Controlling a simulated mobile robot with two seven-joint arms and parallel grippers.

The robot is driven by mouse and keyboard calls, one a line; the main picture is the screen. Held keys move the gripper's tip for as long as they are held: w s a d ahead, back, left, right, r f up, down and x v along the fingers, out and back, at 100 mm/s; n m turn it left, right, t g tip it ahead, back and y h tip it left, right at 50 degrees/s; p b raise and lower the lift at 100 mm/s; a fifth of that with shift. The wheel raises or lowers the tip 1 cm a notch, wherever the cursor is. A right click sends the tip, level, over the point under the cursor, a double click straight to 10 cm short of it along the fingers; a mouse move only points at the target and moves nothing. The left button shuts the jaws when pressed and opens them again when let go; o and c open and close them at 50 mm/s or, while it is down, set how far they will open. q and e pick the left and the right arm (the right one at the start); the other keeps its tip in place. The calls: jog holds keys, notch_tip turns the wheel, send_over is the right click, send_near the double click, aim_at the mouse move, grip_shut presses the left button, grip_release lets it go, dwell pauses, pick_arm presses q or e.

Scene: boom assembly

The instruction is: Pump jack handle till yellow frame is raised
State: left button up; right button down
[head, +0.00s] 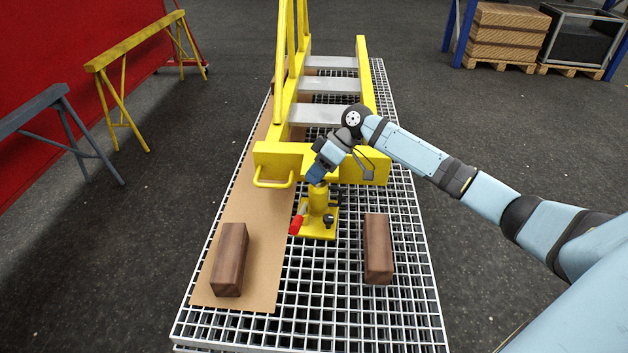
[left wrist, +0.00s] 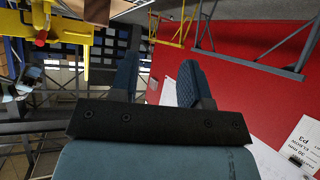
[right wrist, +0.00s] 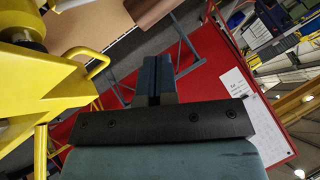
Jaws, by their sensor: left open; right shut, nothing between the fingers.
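The yellow frame (head: 272,158) lies along the grated table, with its crossbeam towards me. A yellow jack (head: 318,205) stands upright on its base plate at the crossbeam's near side. A red grip (head: 297,224), apparently the jack handle's end, sticks out at its lower left. My right gripper (head: 317,174) is shut and empty, just above the jack's top in the head view; I cannot tell whether it touches. In the right wrist view its fingers (right wrist: 155,75) are together, with the frame (right wrist: 70,88) at left. My left gripper (left wrist: 158,75) is open and empty, outside the head view.
Two dark wooden blocks, left (head: 229,262) and right (head: 378,250), lie on the table either side of the jack. A brown sheet (head: 240,295) covers the grating's left part. Yellow (head: 125,52) and grey (head: 40,110) trestles stand on the floor at left.

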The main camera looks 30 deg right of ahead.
send_over(300, 220)
jog(key=w, duration=0.2)
notch_tip(300, 220, down, 6)
jog(key=shift+s+d+r+b, duration=0.1)
jog(key=shift+b, duration=0.3)
jog(key=shift+s+f, duration=0.3)
jog(key=shift+f, duration=0.25)
jog(key=shift+s+f, duration=0.3)
jog(key=shift+f, duration=0.25)
jog(key=shift+s+f, duration=0.3)
jog(key=shift+f, duration=0.25)
pick_arm(q)
jog(key=shift+f, duration=0.1)
